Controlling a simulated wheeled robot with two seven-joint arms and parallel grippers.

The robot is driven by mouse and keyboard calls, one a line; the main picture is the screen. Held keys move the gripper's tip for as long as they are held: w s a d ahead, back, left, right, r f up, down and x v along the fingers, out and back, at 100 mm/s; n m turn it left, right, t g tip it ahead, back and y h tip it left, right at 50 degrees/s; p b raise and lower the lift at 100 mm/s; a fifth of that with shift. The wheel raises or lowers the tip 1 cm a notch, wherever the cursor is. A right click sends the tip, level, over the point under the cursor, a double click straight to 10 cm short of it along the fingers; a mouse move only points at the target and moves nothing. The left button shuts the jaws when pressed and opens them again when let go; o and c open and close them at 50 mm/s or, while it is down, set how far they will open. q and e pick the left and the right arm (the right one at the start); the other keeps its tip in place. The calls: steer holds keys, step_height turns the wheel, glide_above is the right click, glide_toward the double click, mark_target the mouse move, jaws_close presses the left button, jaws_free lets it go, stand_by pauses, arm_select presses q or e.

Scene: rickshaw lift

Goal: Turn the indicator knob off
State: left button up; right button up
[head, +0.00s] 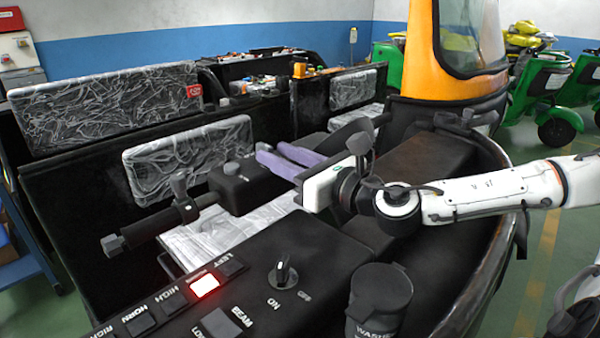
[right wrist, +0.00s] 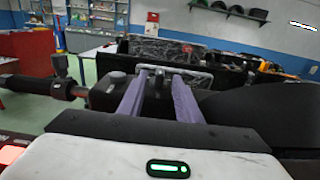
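A black rotary knob (head: 283,272) with a pale pointer line sits on the dashboard, with ON and OFF printed beside it. Its pointer is roughly upright; I cannot tell which label it selects. A small rounded knob (head: 231,168) tops the black handlebar box (head: 240,188). No readable label says which knob is the indicator. My right gripper (head: 262,153) has two purple fingers, apart and empty, beyond the dashboard near the handlebar box. In the right wrist view the open fingers (right wrist: 159,75) point towards the seats. My left gripper is out of view.
A red-lit button (head: 205,285) glows in a row of labelled dashboard switches. A washer reservoir (head: 379,300) stands right of the knob. A handlebar grip (head: 150,228) extends left. Plastic-wrapped seats (head: 190,160) lie behind. A yellow rickshaw front (head: 408,70) stands at the back.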

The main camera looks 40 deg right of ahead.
steer(key=shift+s+d+b, duration=0.2)
steer(key=shift+s+b, duration=0.55)
steer(key=shift+s, duration=2)
steer(key=shift+f, duration=0.1)
